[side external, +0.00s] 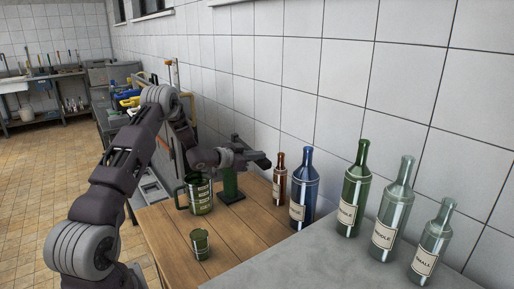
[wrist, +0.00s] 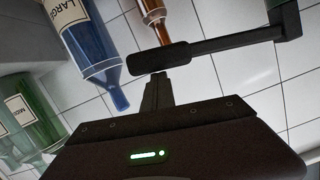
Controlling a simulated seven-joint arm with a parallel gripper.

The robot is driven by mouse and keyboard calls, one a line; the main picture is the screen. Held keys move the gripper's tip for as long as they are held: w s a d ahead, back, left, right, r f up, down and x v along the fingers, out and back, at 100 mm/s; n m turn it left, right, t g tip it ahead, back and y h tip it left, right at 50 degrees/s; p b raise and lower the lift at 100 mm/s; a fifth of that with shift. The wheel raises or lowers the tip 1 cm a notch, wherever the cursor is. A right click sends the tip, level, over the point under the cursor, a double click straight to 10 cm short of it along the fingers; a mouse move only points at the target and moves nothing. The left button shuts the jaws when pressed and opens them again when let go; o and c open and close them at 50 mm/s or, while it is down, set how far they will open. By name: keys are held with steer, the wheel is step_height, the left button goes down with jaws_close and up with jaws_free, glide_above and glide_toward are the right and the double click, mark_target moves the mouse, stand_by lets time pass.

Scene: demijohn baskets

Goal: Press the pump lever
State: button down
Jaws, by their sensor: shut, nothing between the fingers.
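The pump stands at the back of the wooden table, with a green body (side external: 230,184) on a black base (side external: 231,197). Its dark lever (wrist: 225,45) crosses the upper part of the wrist view, from a joint at upper right to a flat rounded pad (wrist: 160,57). My gripper (side external: 264,161) is shut and empty, up beside the top of the pump, and hides part of it in the side view. In the wrist view my shut fingers (wrist: 157,88) show right by the pad; whether they touch it I cannot tell.
A brown bottle (side external: 279,180) and a blue bottle (side external: 304,190) stand close to my gripper. Green and clear bottles (side external: 355,190) stand on the grey surface (side external: 320,262). A green jug (side external: 200,195) and small green vessel (side external: 200,244) are on the table (side external: 160,228). The tiled wall is behind.

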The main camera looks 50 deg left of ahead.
mark_target(258, 166)
step_height(258, 166, down, 4)
steer(key=shift+a+r+m, duration=0.15)
steer(key=shift+r+m, duration=0.1)
steer(key=shift+m, duration=0.15)
steer(key=shift+s+f, duration=0.2)
steer(key=shift+f, duration=0.3)
step_height(258, 166, up, 5)
steer(key=d, duration=0.2)
steer(key=v, duration=0.9)
steer(key=shift+s+a, duration=0.2)
steer(key=shift+s, duration=0.15)
